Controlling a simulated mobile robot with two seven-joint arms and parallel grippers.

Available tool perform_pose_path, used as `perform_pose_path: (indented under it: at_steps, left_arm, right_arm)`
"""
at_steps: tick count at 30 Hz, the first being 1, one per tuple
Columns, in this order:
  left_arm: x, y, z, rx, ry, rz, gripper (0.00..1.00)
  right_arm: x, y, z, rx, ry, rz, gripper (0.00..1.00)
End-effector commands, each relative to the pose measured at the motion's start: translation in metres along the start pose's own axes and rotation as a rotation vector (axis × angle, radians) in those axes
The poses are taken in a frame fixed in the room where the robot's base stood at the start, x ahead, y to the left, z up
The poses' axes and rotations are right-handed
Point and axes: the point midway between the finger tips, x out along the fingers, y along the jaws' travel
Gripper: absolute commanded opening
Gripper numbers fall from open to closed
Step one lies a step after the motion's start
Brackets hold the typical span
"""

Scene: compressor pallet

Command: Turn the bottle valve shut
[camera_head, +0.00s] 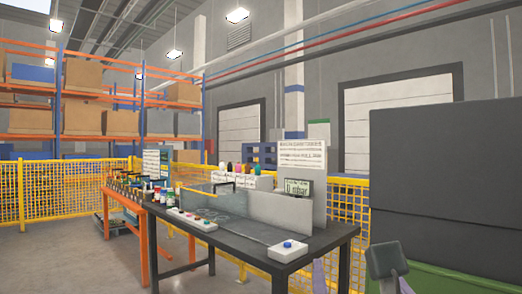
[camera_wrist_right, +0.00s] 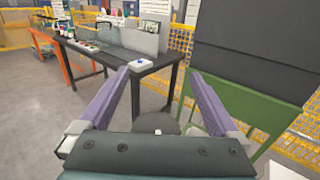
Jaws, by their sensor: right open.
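I cannot pick out the bottle valve in either view. My right gripper (camera_wrist_right: 160,72) shows in the right wrist view with its two purple fingers wide apart, open and with nothing between them. Beyond its fingertips are the dark workbench on the left and a dark grey panel above a green part on the right. My left gripper is not in view.
The dark workbench (camera_head: 240,233) carries a white box with a blue button (camera_head: 288,250), a strip of coloured buttons (camera_head: 192,218) and a small display (camera_head: 298,187). A large dark grey panel (camera_head: 445,180) stands at right. Yellow mesh fencing (camera_head: 347,205) runs behind. Open floor lies at left.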

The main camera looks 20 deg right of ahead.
Motion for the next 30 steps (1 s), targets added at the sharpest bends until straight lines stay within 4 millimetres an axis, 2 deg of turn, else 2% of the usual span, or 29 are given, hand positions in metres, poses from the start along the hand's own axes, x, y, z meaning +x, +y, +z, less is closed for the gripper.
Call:
perform_pose_path:
  at_steps: [1,3,9,13,20,30]
  left_arm:
    - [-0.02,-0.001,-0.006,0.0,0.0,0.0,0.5]
    - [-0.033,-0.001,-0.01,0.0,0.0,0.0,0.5]
    - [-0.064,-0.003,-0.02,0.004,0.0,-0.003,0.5]
    - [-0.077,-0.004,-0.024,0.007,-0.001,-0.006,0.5]
    - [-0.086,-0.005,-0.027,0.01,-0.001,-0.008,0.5]
    - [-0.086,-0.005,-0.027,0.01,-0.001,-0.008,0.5]
  right_arm:
    - [0.0,0.0,0.027,0.003,-0.002,-0.001,0.97]
    - [0.0,0.0,0.046,0.002,-0.002,0.0,0.97]
    - [0.0,0.0,0.099,0.001,-0.004,0.001,0.97]
    - [0.0,0.001,0.124,0.001,-0.004,0.002,0.97]
    - [0.0,0.0,0.145,-0.001,-0.001,0.001,0.97]
    - [0.0,0.0,0.146,-0.001,-0.001,0.001,0.97]
